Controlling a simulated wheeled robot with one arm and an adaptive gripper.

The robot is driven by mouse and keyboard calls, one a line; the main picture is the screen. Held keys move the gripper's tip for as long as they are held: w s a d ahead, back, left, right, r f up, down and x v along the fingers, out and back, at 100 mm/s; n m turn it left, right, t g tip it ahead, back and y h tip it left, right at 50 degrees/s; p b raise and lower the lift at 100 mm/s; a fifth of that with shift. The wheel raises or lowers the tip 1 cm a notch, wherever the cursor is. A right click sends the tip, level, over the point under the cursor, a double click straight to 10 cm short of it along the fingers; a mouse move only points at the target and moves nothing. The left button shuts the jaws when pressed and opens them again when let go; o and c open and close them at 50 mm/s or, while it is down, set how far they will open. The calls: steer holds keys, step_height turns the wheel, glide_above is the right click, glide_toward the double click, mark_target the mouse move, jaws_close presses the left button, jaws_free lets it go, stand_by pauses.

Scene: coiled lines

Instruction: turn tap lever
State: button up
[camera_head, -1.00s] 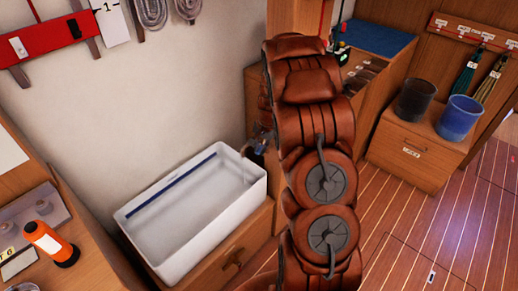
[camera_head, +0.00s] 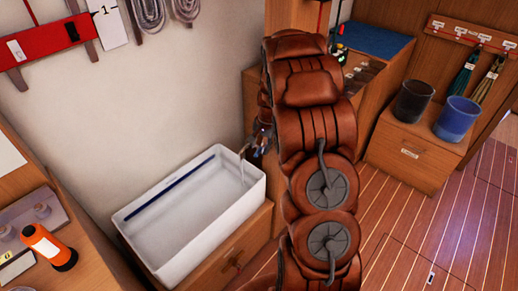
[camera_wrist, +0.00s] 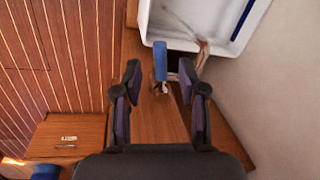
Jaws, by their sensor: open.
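The tap's blue lever (camera_wrist: 160,60) shows in the wrist view, standing between the fingertips of my gripper (camera_wrist: 160,73). A gap shows on both sides of it, so the fingers are open and apart from it. The tap spout (camera_wrist: 201,52) reaches over the white sink (camera_wrist: 147,22) just right of the lever. In the head view the sink (camera_head: 128,222) lies left of my arm, with the tap (camera_head: 246,149) at its right end. A thin pale streak below the spout looks like running water. My gripper is mostly hidden behind my arm there.
A black bucket (camera_head: 413,101) and a blue bucket (camera_head: 457,118) stand on a wooden locker at right. Coiled lines (camera_head: 150,12) hang on the wall.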

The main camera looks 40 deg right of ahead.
step_height(320, 180, up, 10)
steer(key=s, duration=0.1)
steer(key=shift+s+d+f, duration=0.2)
steer(key=shift+s+d, duration=0.15)
steer(key=shift+d, duration=0.1)
